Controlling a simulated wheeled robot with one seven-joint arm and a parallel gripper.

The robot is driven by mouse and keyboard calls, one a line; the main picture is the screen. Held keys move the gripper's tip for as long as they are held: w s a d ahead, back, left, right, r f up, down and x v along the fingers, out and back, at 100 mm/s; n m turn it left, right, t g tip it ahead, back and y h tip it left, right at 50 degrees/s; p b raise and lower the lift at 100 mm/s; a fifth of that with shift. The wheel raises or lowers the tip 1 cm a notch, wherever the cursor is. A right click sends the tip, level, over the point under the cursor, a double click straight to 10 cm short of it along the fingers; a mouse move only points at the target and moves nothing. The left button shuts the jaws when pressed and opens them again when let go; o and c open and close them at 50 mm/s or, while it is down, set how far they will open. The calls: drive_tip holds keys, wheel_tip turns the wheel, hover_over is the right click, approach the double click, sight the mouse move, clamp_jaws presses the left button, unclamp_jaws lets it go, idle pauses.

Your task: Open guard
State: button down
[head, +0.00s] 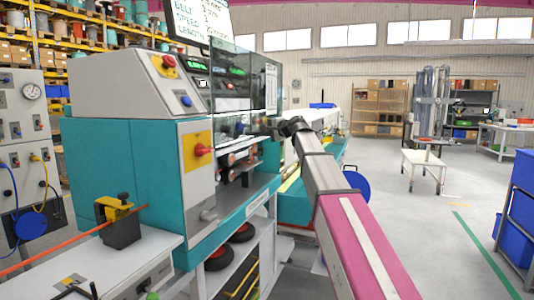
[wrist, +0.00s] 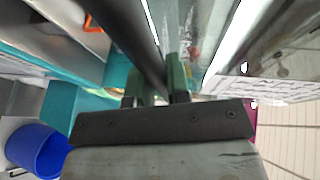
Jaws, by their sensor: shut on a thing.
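The guard (head: 228,82) is a clear panel with dark edges on the front of the teal and grey machine (head: 118,160). It hangs over the machine's opening, and I cannot tell how far it is raised. My arm reaches in from the lower right, and its dark end is beside the guard's right edge. In the wrist view my gripper (wrist: 157,82) has two green fingers closed around a dark bar (wrist: 128,32), which looks like the guard's handle. Clear panel surface (wrist: 188,28) shows beside the bar. The fingertips are hidden in the head view.
A red knob on a yellow plate (head: 198,150) sits on the machine's front. Rollers (head: 238,158) show inside the opening. A blue drum (head: 355,184) stands behind my arm. Blue bins (head: 518,195) are at the right edge. The floor between is largely clear.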

approach(259, 104)
drive_tip(key=x, duration=0.5)
drive_tip(key=shift+w+r, duration=0.15)
drive_tip(key=shift+w, duration=0.05)
drive_tip(key=c, duration=1.1)
unclamp_jaws()
drive_tip(key=v, duration=1.1)
